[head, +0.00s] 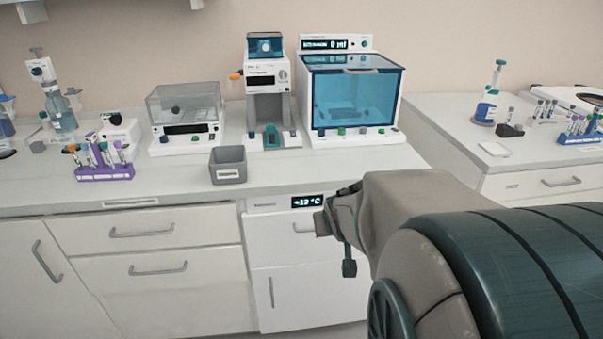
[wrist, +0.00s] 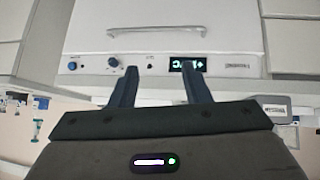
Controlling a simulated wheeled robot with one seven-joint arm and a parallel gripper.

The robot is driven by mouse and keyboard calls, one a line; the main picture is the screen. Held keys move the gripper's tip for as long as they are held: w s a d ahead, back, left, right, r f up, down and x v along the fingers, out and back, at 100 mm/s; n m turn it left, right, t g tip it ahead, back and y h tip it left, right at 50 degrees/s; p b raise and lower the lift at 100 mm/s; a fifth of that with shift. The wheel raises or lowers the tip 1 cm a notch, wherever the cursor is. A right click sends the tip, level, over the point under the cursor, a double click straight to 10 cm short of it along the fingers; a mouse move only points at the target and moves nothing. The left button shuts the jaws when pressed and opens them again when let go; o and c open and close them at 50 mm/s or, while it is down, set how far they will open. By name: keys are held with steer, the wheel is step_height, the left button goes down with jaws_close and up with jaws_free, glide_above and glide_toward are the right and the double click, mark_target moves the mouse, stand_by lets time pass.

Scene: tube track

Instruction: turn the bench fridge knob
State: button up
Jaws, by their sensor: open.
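The bench fridge (head: 293,262) is a white unit under the counter, with a lit display (head: 307,201) that seems to read -13 °C. My gripper (wrist: 160,72) is open and empty in front of the panel. One finger is just beside the knob in the picture, the other over the display; the knob is not between them. In the head view my gripper (head: 335,247) and arm hide the knob.
A fridge handle (wrist: 155,31) shows in the wrist view. The counter above holds a grey bin (head: 228,166), a purple tube rack (head: 104,171), a blue-windowed cabinet (head: 352,98) and other instruments. Drawers (head: 150,268) stand left of the fridge.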

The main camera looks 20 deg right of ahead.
steer(key=w+d+f+m+t+b, duration=0.1)
steer(key=d+f+t+b, duration=0.45)
steer(key=d, duration=0.35)
steer(key=d+f+m+t+b, duration=0.2)
steer(key=d+f+t+b, duration=0.25)
steer(key=d+b, duration=0.35)
steer(key=x, duration=1.4)
steer(key=shift+d+f, duration=0.3)
steer(key=shift+d, duration=0.1)
jaws_close()
